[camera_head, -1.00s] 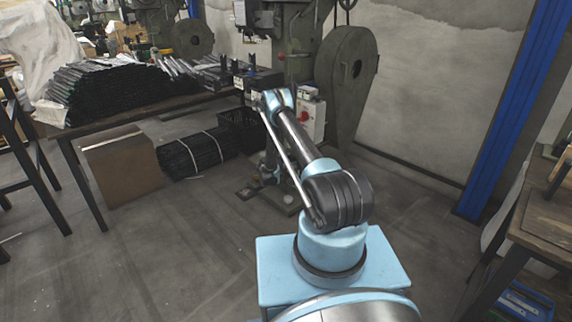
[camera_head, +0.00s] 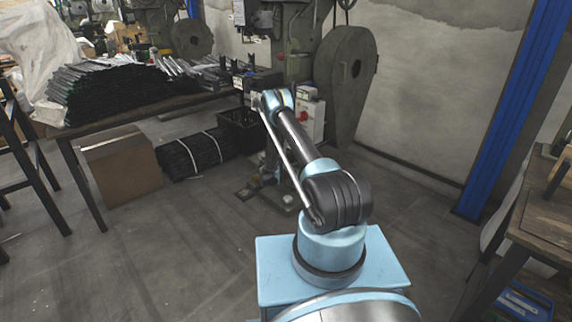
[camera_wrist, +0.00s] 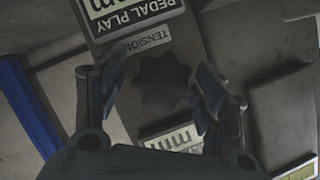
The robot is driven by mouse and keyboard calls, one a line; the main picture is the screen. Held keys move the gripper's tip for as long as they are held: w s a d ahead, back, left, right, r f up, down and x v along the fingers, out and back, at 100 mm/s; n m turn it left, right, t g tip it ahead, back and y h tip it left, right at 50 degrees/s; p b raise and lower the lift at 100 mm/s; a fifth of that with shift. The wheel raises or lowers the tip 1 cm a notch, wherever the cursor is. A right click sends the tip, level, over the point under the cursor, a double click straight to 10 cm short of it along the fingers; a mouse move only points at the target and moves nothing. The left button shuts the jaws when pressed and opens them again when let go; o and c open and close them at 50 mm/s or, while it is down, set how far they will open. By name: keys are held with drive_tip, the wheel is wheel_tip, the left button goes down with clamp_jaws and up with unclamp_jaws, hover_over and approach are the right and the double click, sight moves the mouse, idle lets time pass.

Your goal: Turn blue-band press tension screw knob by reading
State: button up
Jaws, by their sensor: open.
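A dark star-shaped knob (camera_wrist: 163,82) sits in the middle of the wrist view, on a grey press face under a label reading TENSION (camera_wrist: 148,43). My gripper (camera_wrist: 160,72) is open, with one finger to the left of the knob and one to the right. Both fingers appear apart from the knob, but their depth relative to it is hard to judge. In the head view my arm reaches toward the large grey-green press (camera_head: 298,62); its forward links hide the gripper and knob. No blue band can be made out on this press.
A PEDAL PLAY label (camera_wrist: 125,15) lies above the knob, and a raised grey block (camera_wrist: 285,115) stands to its right. A table with dark stacked bars (camera_head: 110,90) is left of the press. A blue post (camera_head: 510,110) stands right. Floor between is partly open.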

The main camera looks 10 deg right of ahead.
drive_tip(key=shift+a, duration=0.1)
drive_tip(key=v, duration=0.7)
drive_tip(key=shift+s, duration=0.2)
